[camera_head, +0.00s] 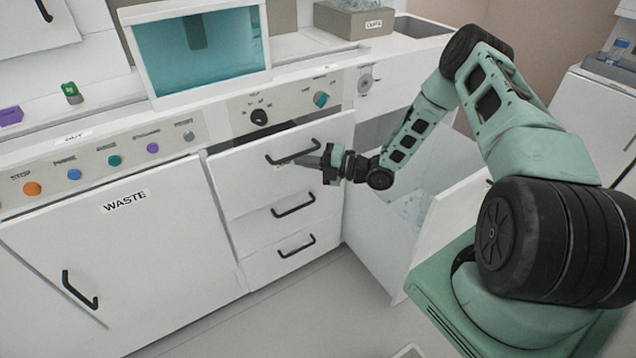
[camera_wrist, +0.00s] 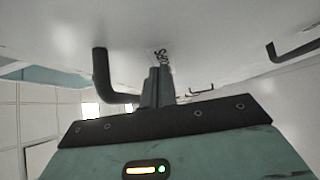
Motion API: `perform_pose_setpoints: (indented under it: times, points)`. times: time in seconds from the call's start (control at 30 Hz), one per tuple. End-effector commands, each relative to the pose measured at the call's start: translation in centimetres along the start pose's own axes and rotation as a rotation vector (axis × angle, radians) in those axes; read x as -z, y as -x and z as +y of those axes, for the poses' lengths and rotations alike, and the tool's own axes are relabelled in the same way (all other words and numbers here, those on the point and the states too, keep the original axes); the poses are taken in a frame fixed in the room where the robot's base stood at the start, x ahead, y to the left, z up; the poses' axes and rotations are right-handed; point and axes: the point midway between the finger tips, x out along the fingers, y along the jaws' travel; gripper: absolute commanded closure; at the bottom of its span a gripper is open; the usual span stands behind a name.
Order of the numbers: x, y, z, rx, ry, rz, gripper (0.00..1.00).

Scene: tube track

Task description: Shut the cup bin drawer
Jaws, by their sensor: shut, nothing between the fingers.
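The cup bin drawer (camera_head: 232,180) is the top drawer in the white stack of three, with a black bar handle (camera_head: 292,152). It stands slightly out, with a dark gap above its front. In the wrist view my shut fingers (camera_wrist: 158,78) point at the white drawer front (camera_wrist: 210,35), beside a small label that seems to read CUPS upside down. A black handle (camera_wrist: 101,72) is to their left. I cannot tell whether the fingertips touch the front.
Two lower drawers with handles (camera_head: 294,205) look closed. A large white bin (camera_head: 450,215) stands pulled out to the right, under my arm, with clear items inside. The waste cabinet (camera_head: 130,255) is at the left. Open floor (camera_head: 300,300) lies in front of the drawers.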

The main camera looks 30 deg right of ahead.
Motion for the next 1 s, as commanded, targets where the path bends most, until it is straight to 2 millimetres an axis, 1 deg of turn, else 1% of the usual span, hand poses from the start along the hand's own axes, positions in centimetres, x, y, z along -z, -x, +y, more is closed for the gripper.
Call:
perform_pose_setpoints:
  times: [0.03, 0.1, 0.33, 0.6, 1.0]
  points:
    - [-0.6, -0.6, -0.4, 0.000, 0.004, 0.001, 1.00]
    - [-1.2, -1.2, -0.3, 0.000, 0.003, 0.001, 1.00]
    - [-2.3, -2.3, -0.1, 0.000, 0.002, 0.000, 1.00]
    - [-2.7, -2.6, 0.2, -0.001, 0.003, -0.005, 1.00]
    - [-2.8, -3.0, 0.2, -0.003, 0.004, -0.002, 1.00]
